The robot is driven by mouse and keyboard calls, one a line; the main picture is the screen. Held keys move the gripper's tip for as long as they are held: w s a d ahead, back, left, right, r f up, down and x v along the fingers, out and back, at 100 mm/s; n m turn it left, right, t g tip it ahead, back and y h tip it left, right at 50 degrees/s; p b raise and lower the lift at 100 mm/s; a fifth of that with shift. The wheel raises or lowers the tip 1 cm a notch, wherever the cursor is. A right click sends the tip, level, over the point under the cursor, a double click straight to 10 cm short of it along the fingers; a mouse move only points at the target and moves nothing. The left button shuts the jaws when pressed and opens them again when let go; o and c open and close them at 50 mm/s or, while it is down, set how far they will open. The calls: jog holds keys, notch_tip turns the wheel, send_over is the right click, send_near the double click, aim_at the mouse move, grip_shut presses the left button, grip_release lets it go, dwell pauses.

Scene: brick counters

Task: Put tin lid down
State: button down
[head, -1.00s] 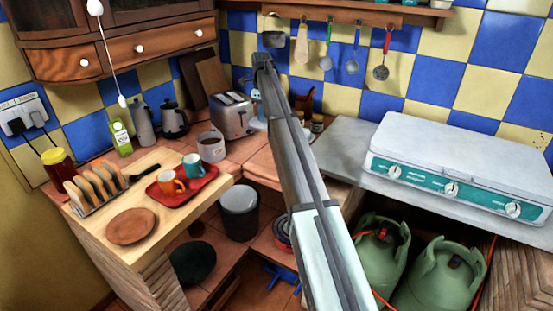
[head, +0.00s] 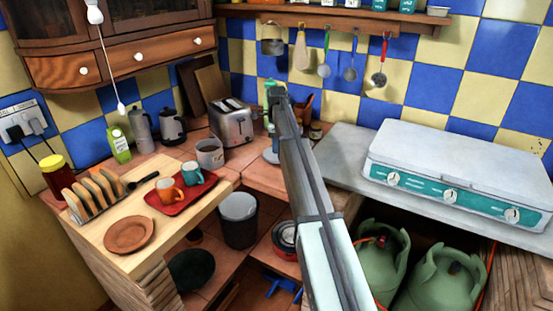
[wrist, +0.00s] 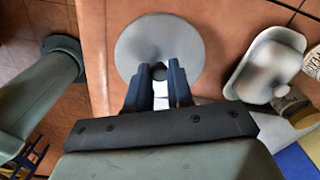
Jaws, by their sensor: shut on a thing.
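The tin lid (wrist: 190,45) is a round, pale grey disc with a dark knob, seen from above in the wrist view. My gripper (wrist: 160,74) points down at it, with its two dark fingers shut on the knob. In the head view my arm's end hangs over the back counter, right of the toaster, and part of the pale lid (head: 270,157) shows below it. The lid looks level, close over the tiled counter (wrist: 98,50). I cannot tell whether it touches the tiles.
A white lidded dish (wrist: 262,68) sits right of the lid, with jars beyond it. The counter's front edge is to the left in the wrist view.

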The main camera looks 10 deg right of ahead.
jog(key=shift+f, duration=2.75)
jog(key=shift+f, duration=0.15)
jog(key=c, duration=1)
grip_release()
notch_tip(320, 180, up, 12)
jog(key=shift+r, duration=0.15)
